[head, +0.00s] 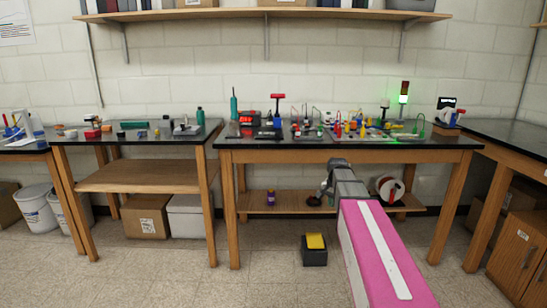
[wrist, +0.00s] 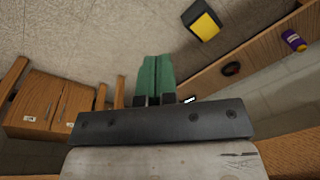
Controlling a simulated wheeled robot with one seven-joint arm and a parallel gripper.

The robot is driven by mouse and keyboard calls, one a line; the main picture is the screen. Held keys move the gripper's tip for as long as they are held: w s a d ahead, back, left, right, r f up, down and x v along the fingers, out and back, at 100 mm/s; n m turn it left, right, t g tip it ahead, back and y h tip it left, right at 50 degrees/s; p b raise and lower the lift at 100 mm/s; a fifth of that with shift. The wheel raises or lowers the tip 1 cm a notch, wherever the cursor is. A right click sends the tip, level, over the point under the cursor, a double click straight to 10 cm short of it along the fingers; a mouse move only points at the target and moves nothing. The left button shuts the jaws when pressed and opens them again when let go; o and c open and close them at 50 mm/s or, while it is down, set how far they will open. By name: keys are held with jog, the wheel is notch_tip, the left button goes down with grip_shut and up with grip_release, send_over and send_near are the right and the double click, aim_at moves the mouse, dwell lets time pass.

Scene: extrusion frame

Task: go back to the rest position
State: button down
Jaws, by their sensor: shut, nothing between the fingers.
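My gripper (head: 325,189) shows small in the head view, at the far end of my pink and white arm, in front of the right workbench (head: 350,157) and below its top. In the wrist view its two green fingers (wrist: 156,62) lie together at the middle, shut with nothing between them. They are clear of the bench parts around them in that view. My arm hides part of the bench's lower shelf and of the floor in the head view.
A black box with a yellow top (head: 315,249) stands on the floor below the gripper; it also shows in the wrist view (wrist: 206,22). The lower shelf (head: 293,202) holds a purple item (head: 271,198) and a white reel (head: 390,189). Wooden cabinets (head: 520,250) stand at right.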

jog(key=s+a+f+n, duration=0.3)
jog(key=s+f, duration=0.5)
jog(key=s, duration=0.3)
jog(key=s+a+f+n+g, duration=0.1)
jog(key=s+a+f+n, duration=0.2)
jog(key=s+f, duration=0.5)
jog(key=s+n, duration=0.1)
jog(key=s, duration=0.2)
jog(key=shift+n, duration=0.3)
